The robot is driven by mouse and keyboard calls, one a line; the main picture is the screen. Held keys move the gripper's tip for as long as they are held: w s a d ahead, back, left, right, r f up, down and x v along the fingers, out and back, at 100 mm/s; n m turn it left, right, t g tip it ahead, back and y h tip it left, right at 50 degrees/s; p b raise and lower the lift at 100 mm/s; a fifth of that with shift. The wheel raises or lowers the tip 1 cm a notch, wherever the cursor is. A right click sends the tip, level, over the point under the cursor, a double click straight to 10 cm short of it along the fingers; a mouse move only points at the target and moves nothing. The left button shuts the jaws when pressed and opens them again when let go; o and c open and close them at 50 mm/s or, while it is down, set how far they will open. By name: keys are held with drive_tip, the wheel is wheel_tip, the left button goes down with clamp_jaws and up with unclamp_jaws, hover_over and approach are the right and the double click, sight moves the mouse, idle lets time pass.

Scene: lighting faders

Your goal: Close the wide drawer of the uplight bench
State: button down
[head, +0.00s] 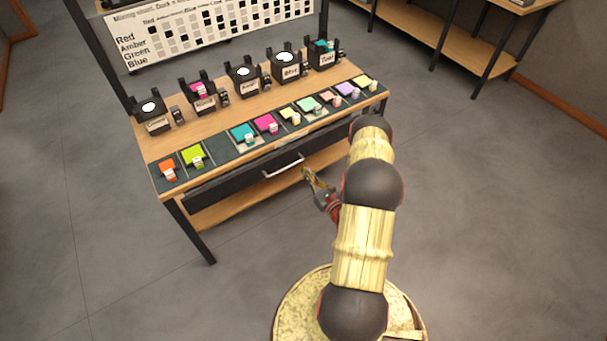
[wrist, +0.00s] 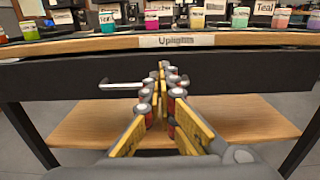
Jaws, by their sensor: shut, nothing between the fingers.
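The uplight bench (head: 152,180) has a wooden top and a label reading "Uplights" (wrist: 177,41) on its front edge. Below that edge is the wide drawer's dark front (head: 230,188), also in the wrist view (wrist: 60,82). It seems to stand slightly out from the bench, but I cannot tell how far. Its silver bar handle (head: 283,166) shows in the wrist view (wrist: 120,86), partly hidden by my fingers. My gripper (head: 308,174) is shut and empty, in front of the drawer just right of the handle's middle. Its fingertips (wrist: 164,68) point at the drawer front; contact is unclear.
Coloured swatches and several black lamp fixtures (head: 244,80) stand on the bench top. A wooden lower shelf (head: 235,197) lies under the drawer. Another bench (head: 440,30) stands at the back right. The floor in front is clear.

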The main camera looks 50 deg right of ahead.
sight(289, 151)
drive_tip(key=b+x, duration=0.2)
drive_tip(key=x, duration=0.9)
